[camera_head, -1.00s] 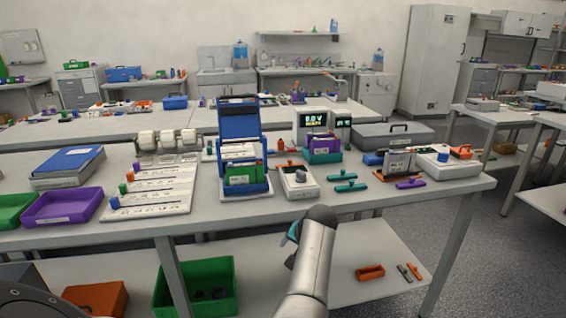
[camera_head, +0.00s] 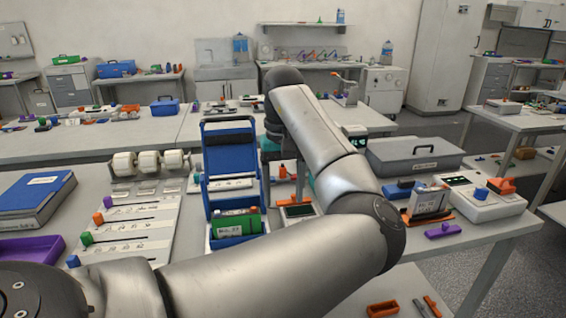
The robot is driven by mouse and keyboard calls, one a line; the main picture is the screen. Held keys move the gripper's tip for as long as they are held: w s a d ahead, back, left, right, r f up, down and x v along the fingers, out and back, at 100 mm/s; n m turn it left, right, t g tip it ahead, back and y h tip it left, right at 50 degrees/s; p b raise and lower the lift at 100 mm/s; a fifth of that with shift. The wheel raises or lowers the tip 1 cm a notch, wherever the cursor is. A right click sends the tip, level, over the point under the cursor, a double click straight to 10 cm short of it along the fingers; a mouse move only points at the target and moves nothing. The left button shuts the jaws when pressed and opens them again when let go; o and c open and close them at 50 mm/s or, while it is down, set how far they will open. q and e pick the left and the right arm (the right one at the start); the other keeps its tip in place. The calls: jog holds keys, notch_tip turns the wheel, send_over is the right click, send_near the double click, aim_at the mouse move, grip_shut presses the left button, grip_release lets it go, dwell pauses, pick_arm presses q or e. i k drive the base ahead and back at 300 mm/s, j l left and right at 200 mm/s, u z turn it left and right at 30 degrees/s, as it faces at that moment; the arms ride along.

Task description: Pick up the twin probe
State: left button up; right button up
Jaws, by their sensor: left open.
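I cannot tell for certain which piece is the twin probe. An orange piece (camera_head: 294,201) lies on the small tester (camera_head: 299,211) just right of the blue rack. A purple two-ended piece (camera_head: 443,231) lies on the bench's right front. My left arm comes in from the bottom left, bends at the right and reaches back over the bench. My right gripper is not in view.
Left of the rack are a white labelled board (camera_head: 130,222), white rolls (camera_head: 148,162) and a blue binder (camera_head: 37,198). Right of my arm are a grey case (camera_head: 415,157) and a white device (camera_head: 478,203). My arm hides the bench's middle, including where teal pieces lay.

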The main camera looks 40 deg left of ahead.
aim_at(282, 177)
jog(key=i+j, duration=0.95)
jog(key=j, duration=0.2)
